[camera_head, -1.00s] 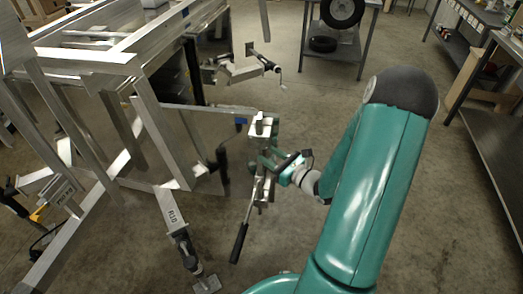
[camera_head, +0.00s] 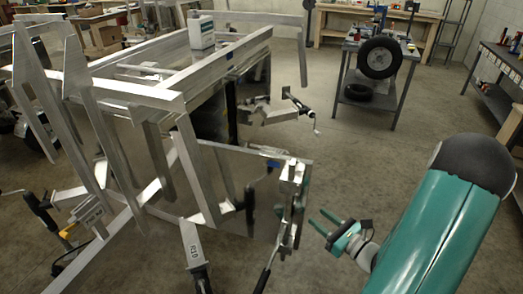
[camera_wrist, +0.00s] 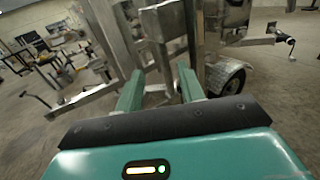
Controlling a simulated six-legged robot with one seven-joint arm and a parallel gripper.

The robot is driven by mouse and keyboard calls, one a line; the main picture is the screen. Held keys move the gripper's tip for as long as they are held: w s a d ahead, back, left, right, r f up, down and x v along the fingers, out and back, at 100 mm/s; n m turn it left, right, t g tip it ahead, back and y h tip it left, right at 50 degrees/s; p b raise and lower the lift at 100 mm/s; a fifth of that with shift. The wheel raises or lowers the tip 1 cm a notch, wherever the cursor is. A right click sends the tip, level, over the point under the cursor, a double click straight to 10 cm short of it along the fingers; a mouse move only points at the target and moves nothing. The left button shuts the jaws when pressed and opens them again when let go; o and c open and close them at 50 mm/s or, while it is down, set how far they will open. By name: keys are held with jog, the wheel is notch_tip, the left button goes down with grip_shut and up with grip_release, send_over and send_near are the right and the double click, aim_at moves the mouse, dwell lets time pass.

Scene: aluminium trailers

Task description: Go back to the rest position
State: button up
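My gripper (camera_head: 322,224) is at the lower centre-right of the head view, to the right of an upright metal jack (camera_head: 292,188) with a black-gripped handle (camera_head: 265,278). Its two teal fingers are spread and a gap shows between them and the jack. In the wrist view my gripper (camera_wrist: 158,88) also shows open, with no object held between the fingers. Metal frame parts (camera_wrist: 165,22) stand beyond the fingertips there.
The aluminium trailer frame (camera_head: 215,65) fills the left. Another jack with a crank (camera_head: 262,112) sticks out from it. A grey table (camera_head: 400,78) with a tyre (camera_head: 380,58) stands behind, and a workbench (camera_head: 497,88) at the right. Floor between them is open.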

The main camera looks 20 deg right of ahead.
jog(key=s+a+r+n+g+y, duration=0.2)
jog(key=a+r+n+g, duration=0.4)
jog(key=a+n, duration=0.45)
jog(key=s+a+r+n+g+y, duration=0.2)
jog(key=a+r+n+g+y, duration=0.1)
jog(key=a+n+g, duration=0.7)
jog(key=s+a+r+n+t+h, duration=0.1)
jog(key=s+r+n+t+h, duration=0.1)
jog(key=r+n+h, duration=0.3)
jog(key=s+a+r+n+t+h, duration=0.1)
jog(key=s+r+n+t+h, duration=0.1)
jog(key=r+n+h, duration=0.3)
jog(key=shift+s+a+r+n, duration=0.35)
jog(key=shift+s+r+n, duration=0.1)
jog(key=shift+r+n, duration=0.55)
jog(key=shift+d, duration=0.15)
